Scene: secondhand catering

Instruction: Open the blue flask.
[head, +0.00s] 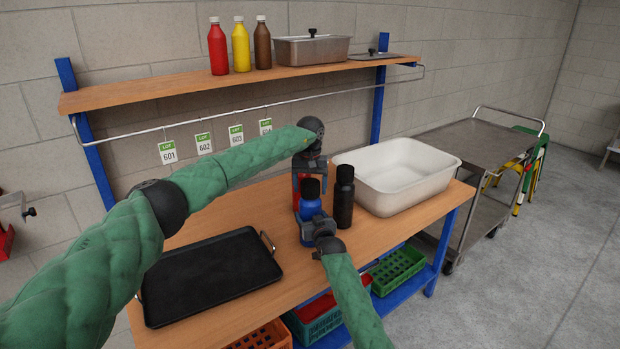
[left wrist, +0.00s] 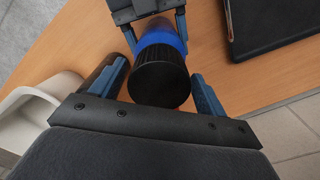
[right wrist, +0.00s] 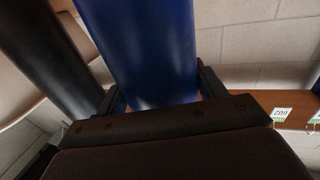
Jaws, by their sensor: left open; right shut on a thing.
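The blue flask (head: 309,209) stands upright on the wooden table, with a black cap (head: 311,188) on top. My right gripper (head: 322,238) is shut on its blue body, which fills the space between the fingers in the right wrist view (right wrist: 150,50). My left gripper (head: 310,168) is open and points down above the flask. In the left wrist view the cap (left wrist: 160,83) lies between the spread fingers (left wrist: 158,88), with gaps visible at the sides. Part of the flask's lower body is hidden by my right gripper.
A black flask (head: 344,200) stands close to the right, and a red one (head: 296,192) is partly hidden behind. A white tub (head: 440,178) is farther right. A black griddle tray (head: 210,275) lies left. A shelf (head: 150,92) with bottles runs above the table.

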